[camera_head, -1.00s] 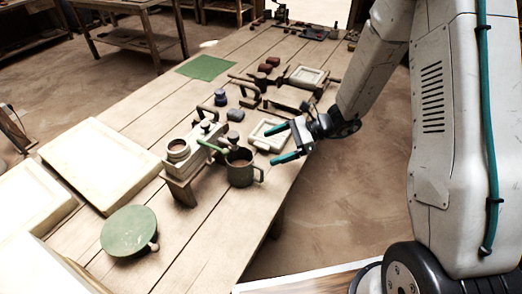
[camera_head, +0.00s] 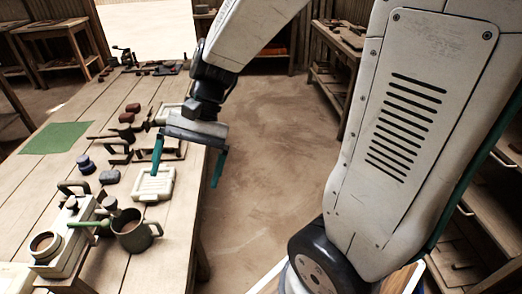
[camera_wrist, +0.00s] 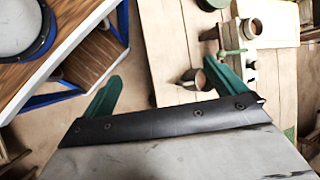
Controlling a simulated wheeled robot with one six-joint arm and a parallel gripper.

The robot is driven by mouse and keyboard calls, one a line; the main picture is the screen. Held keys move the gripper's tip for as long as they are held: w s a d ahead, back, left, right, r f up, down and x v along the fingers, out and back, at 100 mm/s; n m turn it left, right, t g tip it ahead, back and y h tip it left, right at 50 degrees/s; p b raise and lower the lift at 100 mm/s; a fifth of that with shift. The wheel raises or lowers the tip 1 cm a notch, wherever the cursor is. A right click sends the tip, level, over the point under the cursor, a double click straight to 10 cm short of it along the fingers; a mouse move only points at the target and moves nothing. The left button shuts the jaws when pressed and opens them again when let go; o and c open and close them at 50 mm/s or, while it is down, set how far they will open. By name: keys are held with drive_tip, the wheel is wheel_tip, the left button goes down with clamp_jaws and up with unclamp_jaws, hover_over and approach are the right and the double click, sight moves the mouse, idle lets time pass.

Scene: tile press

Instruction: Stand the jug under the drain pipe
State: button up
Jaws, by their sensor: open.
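The grey metal jug (camera_head: 135,235) stands upright on the bench, handle to the right. In the wrist view the jug (camera_wrist: 191,77) shows partly behind a finger. The green drain pipe (camera_head: 88,224) sticks out from the pale tile press (camera_head: 62,245) to the jug's left rim. I cannot tell whether its end is over the opening. The pipe also shows in the wrist view (camera_wrist: 231,52). My gripper (camera_head: 185,180) is open and empty, its teal fingers pointing down beside the bench's right edge, beyond the jug and apart from it.
A pale tile frame (camera_head: 153,185) lies beyond the jug, near the bench edge. Dark tools, small blocks and a green mat (camera_head: 56,138) lie farther back. Open floor (camera_head: 265,150) is right of the bench.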

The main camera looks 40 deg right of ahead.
drive_tip(key=s+d+r+n+t+h, duration=0.4)
drive_tip(key=s+d+r+n+h, duration=0.2)
drive_tip(key=s+d, duration=0.3)
drive_tip(key=s+h, duration=0.1)
drive_tip(key=s, duration=0.1)
drive_tip(key=shift+s, duration=0.35)
